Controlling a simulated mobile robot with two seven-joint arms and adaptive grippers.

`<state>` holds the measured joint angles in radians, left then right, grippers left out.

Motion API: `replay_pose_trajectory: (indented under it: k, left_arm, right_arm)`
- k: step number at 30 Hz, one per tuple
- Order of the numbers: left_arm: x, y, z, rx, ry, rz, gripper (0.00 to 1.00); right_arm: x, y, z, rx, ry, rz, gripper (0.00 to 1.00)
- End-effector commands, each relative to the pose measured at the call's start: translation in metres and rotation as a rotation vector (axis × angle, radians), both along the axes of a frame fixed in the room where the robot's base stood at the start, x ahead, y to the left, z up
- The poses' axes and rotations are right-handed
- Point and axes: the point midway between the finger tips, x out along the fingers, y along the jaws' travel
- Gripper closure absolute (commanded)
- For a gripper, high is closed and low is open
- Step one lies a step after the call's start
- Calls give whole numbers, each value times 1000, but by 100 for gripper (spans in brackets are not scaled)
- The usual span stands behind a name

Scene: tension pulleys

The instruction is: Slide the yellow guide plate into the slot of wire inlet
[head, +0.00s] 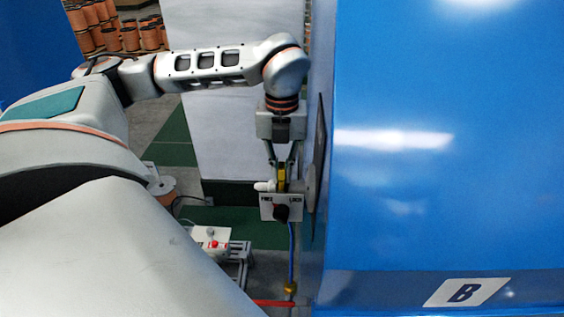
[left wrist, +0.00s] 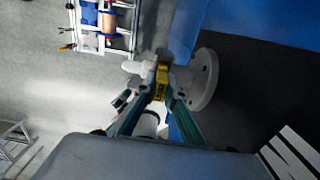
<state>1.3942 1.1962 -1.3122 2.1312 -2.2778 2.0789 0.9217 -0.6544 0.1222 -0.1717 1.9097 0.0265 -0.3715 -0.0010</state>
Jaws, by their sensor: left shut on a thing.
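My left gripper (head: 283,170) points down beside the blue machine wall and is shut on the yellow guide plate (head: 282,180). In the left wrist view the plate (left wrist: 161,83) stands between the fingertips (left wrist: 156,98), at the pale grey wire inlet (left wrist: 135,67). The inlet is a tube with a round flange (left wrist: 204,79) at the blue wall. In the head view the inlet (head: 264,186) shows just below the fingertips. The plate's lower end meets the inlet there; how deep it sits in the slot is hidden. My right gripper is not in view.
A white FREE/LOCK panel (head: 267,207) with a black knob (head: 281,213) is just below the inlet. A blue cable (head: 291,245) hangs beneath it. The blue machine (head: 440,200) fills the right side. A box with a red button (head: 212,240) stands lower left.

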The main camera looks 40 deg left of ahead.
Motion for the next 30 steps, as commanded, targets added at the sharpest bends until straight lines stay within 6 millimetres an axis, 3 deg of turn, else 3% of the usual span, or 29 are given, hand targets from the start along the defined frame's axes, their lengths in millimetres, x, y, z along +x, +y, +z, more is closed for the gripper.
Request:
replay_pose_trajectory:
  k: [12, 15, 26, 30]
  left_arm:
    - [0, 0, 1, 0, 0, 0, 100]
    - [0, 0, 1, 0, 0, 0, 71]
    - [0, 0, 2, -1, -1, 0, 71]
    - [1, -1, 14, 0, -4, -1, 71]
  right_arm:
    - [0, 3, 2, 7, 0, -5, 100]
    - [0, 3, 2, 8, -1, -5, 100]
    - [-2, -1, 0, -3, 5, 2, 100]
    - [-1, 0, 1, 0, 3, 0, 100]
